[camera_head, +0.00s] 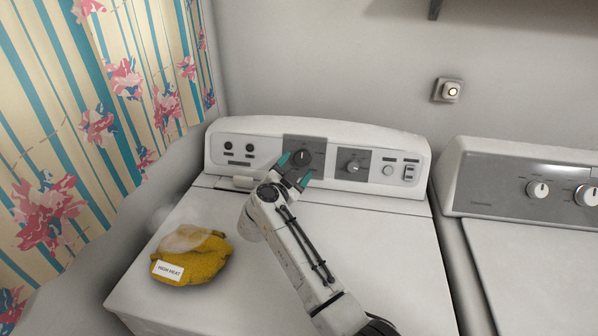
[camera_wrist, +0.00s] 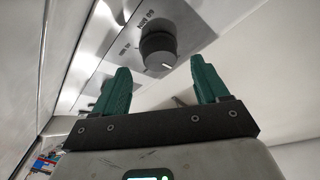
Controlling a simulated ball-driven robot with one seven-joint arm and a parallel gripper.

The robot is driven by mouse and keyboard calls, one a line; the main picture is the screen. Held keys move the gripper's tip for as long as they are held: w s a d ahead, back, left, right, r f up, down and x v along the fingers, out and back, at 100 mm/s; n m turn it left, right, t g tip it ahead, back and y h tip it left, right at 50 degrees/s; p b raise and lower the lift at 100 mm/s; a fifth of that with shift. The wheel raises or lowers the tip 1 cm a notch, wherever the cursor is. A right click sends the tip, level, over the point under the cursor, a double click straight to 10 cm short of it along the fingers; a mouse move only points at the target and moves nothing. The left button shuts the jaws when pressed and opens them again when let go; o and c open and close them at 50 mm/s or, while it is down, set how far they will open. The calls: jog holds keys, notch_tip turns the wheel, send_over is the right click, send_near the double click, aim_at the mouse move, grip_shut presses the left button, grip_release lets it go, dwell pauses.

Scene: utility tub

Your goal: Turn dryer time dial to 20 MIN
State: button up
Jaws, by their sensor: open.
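The dryer (camera_head: 350,230) is white, with a raised control panel at its back. A dark round dial (camera_head: 303,156) sits on a dark grey plate at the panel's middle. A second dial (camera_head: 353,166) is to the right on another grey plate. My gripper (camera_head: 295,169) has green fingers and is open and empty, just in front of the first dial. In the wrist view its fingers (camera_wrist: 160,70) stand either side of the dial, apart from it.
A mustard cloth bundle (camera_head: 205,262) labelled HIGH HEAT lies on the dryer top at left. Small knobs (camera_head: 239,148) and a switch (camera_head: 408,172) flank the dials. A second appliance (camera_head: 535,230) stands at right. A striped floral curtain (camera_head: 90,130) hangs at left. The dryer top's right side is clear.

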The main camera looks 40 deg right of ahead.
aim_at(301, 160)
jog(key=shift+b+x, duration=1.05)
jog(key=shift+x, duration=0.65)
jog(key=shift+c, duration=0.5)
jog(key=c, duration=1)
jog(key=shift+o, duration=0.2)
jog(key=shift+a+r+m, duration=0.1)
jog(key=shift+m, duration=0.2)
